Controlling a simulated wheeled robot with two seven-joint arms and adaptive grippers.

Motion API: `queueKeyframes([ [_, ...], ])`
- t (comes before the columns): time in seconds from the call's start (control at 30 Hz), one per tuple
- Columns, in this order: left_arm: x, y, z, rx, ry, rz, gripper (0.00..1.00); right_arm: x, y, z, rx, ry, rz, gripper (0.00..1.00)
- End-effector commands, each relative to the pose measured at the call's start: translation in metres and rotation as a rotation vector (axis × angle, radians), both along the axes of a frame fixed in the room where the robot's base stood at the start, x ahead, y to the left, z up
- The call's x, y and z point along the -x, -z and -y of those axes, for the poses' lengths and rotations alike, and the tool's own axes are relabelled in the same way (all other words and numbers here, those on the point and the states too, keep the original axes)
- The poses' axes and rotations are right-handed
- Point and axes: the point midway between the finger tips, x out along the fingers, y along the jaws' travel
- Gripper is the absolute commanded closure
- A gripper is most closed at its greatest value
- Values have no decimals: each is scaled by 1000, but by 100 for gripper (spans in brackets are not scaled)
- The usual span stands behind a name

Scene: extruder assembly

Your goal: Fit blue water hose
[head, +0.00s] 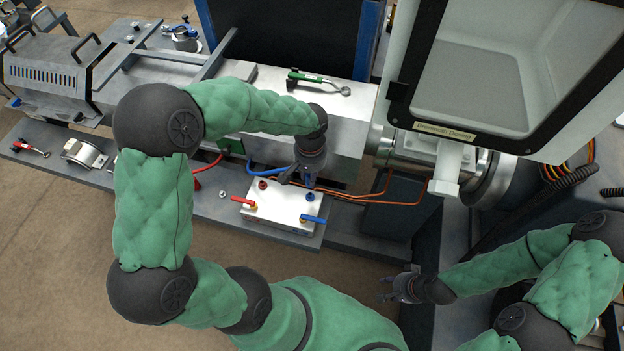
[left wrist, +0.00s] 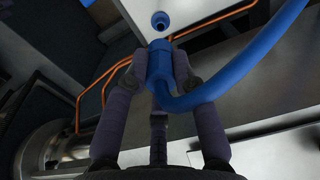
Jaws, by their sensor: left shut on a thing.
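The blue water hose (head: 264,169) runs from the left to my left gripper in the head view. In the left wrist view, my left gripper (left wrist: 159,75) is shut on the hose's blue end connector (left wrist: 159,62), and the hose (left wrist: 245,80) curves away to the right. A blue port (left wrist: 160,20) on the white valve block (left wrist: 180,10) lies just beyond the connector, with a small gap visible between them. In the head view, my left gripper (head: 303,180) is over the far right part of the valve block (head: 280,207). My right gripper (head: 388,288) is open and empty, low and right.
The block carries a red port (head: 262,185), a red lever (head: 243,201) and a blue lever (head: 313,219). A red hose (head: 207,164) ends left of it. Copper pipes (head: 350,197) run behind. A green-handled wrench (head: 318,84) lies on the metal housing (head: 345,110).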

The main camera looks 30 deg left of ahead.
Motion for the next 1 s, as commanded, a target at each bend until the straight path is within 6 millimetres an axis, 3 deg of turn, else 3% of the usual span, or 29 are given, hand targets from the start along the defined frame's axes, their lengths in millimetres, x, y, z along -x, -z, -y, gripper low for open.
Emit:
queueKeyframes([
  [0.47,0,4,0,1,3,-1,100,0,2,0,0,0,0,60],
  [1.0,0,45,0,1,3,0,100,0,33,0,0,0,0,60],
])
